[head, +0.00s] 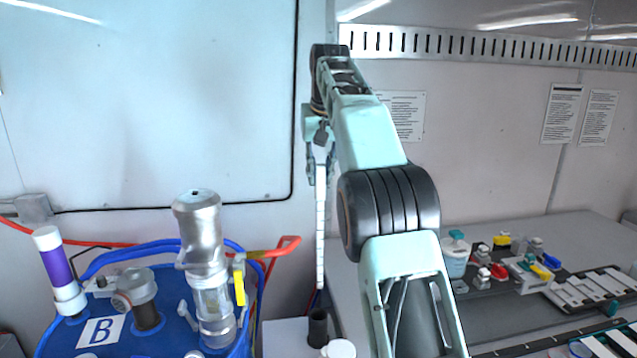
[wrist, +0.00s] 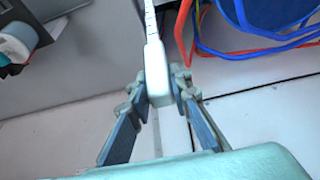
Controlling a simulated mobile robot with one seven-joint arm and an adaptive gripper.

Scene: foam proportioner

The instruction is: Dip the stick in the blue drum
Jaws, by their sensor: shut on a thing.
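A long, thin white stick (head: 320,235) with marks along it hangs upright in the head view. My gripper (head: 320,160) is shut on its upper end. The wrist view shows the stick's thick white end (wrist: 159,90) between the fingers, with the rest running away from the camera. The blue drum (head: 60,338) stands at lower left in the head view, labelled B, with several fittings on its top. The stick is to the right of the drum, apart from it in the picture. Its lower tip shows just above a dark open tube.
The dark tube (head: 318,328) stands on a white surface between the drum and bench. A tall metal and clear fitting (head: 200,235) and a purple-banded cylinder (head: 57,268) rise from the drum. Blue and red hoses run behind. The right bench (head: 520,235) holds small coloured parts.

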